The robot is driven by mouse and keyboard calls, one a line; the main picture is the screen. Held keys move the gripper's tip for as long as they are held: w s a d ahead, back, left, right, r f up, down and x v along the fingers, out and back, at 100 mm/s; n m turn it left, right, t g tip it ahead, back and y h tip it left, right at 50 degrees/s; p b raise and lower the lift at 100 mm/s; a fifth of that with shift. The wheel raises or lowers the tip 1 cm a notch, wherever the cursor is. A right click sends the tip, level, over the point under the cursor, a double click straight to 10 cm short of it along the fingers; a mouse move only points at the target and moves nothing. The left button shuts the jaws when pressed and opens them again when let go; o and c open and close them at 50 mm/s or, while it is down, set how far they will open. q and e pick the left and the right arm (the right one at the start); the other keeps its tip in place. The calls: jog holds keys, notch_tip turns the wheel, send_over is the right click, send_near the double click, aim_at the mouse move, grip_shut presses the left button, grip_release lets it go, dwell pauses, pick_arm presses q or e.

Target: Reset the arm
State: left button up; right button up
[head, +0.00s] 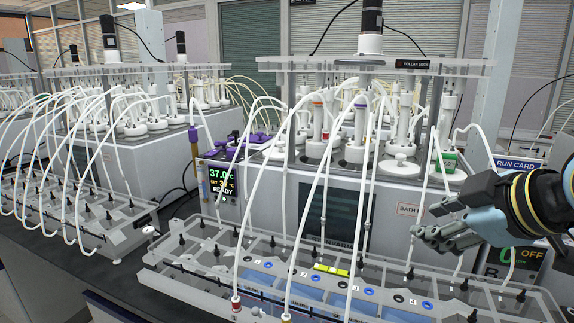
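My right gripper (437,236) comes in from the right edge, in front of the right side of the near reactor bath (268,205). Its dark fingers point left, above the clear rack (190,262) at the front. The fingers overlap in this view, so I cannot tell whether they are open or shut, and no held object shows between them. White tubes pass close to the fingertips. My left gripper is not in view.
White tubes arch from the reactor bottles (398,165) down to the front rack. A display reading 37.0 (222,187) is on the bath's left. A RUN CARD sign (518,164) stands behind my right arm. A second reactor unit (125,150) stands at left.

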jog(key=s+d+f+m+g+h, duration=0.15)
jog(key=s+f+m, duration=0.3)
jog(key=s, duration=0.45)
jog(key=s+d+f+m+g+h, duration=0.1)
jog(key=s+d+f+m+g, duration=0.15)
jog(key=s+f, duration=0.4)
jog(key=s+d+f+m+g+h, duration=0.1)
jog(key=s+f+m+g, duration=0.25)
jog(key=s, duration=0.65)
jog(key=s+f+b+x, duration=0.1)
jog(key=s+b+x, duration=0.2)
jog(key=x, duration=1.2)
jog(key=s+b+x, duration=0.4)
jog(key=x, duration=1.2)
jog(key=s+f+g+b, duration=0.1)
jog(key=s+f+b, duration=0.1)
jog(key=s+f, duration=0.7)
jog(key=s+f+b, duration=0.3)
jog(key=s+f, duration=0.7)
jog(key=f, duration=0.5)
jog(key=shift+s+d+m+g+b, duration=0.25)
jog(key=shift+d+m+g+b, duration=0.1)
jog(key=shift+d, duration=0.15)
jog(key=shift+f, duration=0.1)
